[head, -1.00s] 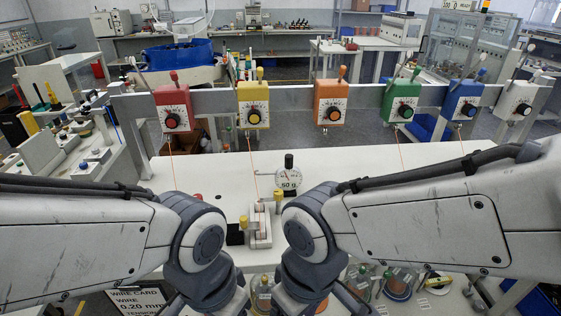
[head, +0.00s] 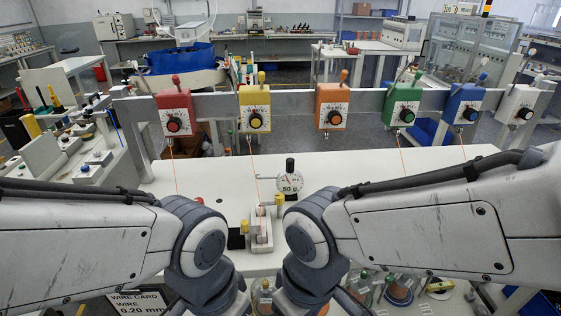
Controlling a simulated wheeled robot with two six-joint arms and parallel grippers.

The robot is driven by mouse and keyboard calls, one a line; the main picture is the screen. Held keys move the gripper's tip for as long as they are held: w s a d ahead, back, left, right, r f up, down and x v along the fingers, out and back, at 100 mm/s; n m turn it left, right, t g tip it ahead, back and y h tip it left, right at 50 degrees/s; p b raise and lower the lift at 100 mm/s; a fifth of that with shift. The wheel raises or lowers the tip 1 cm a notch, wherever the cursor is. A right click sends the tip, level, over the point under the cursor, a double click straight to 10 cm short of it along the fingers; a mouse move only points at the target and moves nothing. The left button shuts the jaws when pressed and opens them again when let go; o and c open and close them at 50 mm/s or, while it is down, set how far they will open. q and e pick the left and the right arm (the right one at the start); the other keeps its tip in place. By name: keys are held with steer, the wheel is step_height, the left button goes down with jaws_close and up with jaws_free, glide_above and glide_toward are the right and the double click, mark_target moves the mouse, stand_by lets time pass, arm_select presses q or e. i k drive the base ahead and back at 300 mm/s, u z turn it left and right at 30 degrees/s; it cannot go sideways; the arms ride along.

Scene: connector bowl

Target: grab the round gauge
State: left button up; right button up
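The round gauge (head: 289,183) has a white dial marked "50 g" and a black knob on top. It stands on the white table, just behind and between my two arms, with a thin arm reaching out to its left. Its lower part is close to my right arm's joint in the picture. My left and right arms come in from the sides and bend downward near the middle. Both grippers are out of sight below the frame's bottom edge, so nothing shows of what they hold.
A small block fixture (head: 261,228) with yellow knobs stands before the gauge. A rail (head: 290,103) carries several coloured dial boxes, with thin wires running down. Spools (head: 398,290) sit at the lower right. The white table (head: 355,170) is clear right of the gauge.

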mark_target(290, 181)
steer(key=k, duration=0.6)
steer(key=z, duration=0.45)
steer(key=i, duration=1.4)
steer(key=u, duration=0.45)
